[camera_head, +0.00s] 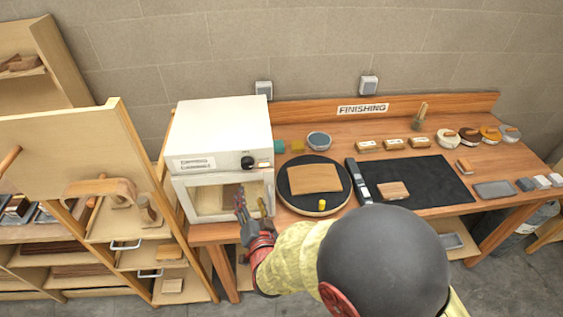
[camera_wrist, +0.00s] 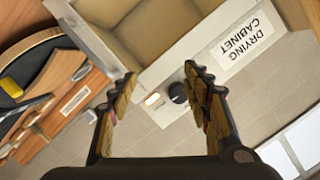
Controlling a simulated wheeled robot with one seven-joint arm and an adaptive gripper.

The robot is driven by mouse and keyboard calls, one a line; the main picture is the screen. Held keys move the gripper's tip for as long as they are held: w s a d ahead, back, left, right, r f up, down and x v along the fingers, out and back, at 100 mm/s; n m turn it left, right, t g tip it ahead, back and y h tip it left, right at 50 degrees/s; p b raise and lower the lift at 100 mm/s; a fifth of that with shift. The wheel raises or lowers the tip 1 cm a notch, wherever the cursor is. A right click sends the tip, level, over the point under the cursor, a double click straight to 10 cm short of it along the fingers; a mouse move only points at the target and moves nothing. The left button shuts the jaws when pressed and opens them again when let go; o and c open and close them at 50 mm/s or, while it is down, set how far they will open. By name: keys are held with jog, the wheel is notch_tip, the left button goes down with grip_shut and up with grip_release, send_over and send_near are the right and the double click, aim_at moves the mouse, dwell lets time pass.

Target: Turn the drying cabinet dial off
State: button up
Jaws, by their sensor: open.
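The white drying cabinet (camera_head: 222,128) stands at the left end of the bench. Its black round dial (camera_head: 247,162) is on the front panel above the windowed door, right of the label. In the wrist view the dial (camera_wrist: 178,93) shows between my fingers, nearer the right one, and the label (camera_wrist: 243,42) appears upside down. A small lit indicator (camera_wrist: 152,99) is beside the dial. My gripper (camera_head: 252,205) is open and empty in front of the cabinet door, lower than the dial in the head view. I cannot make out the dial's pointer or any contact with it.
A round dark turntable (camera_head: 340,187) with a wooden board (camera_head: 313,179) and yellow piece is right of the cabinet. A black mat (camera_head: 440,180) lies farther right. A wooden shelf unit (camera_head: 95,150) stands close on the left. A grey bowl (camera_head: 319,140) is behind the turntable.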

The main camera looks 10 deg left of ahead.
aim_at(249, 166)
notch_tip(249, 166, up, 5)
jog(key=w+m+t, duration=0.1)
jog(key=m+t, duration=0.1)
jog(key=x, duration=0.7)
jog(key=shift+w+d+r+p, duration=0.3)
jog(key=shift+w+p, duration=0.1)
jog(key=c, duration=0.3)
jog(key=c, duration=0.8)
jog(key=shift+c, duration=0.3)
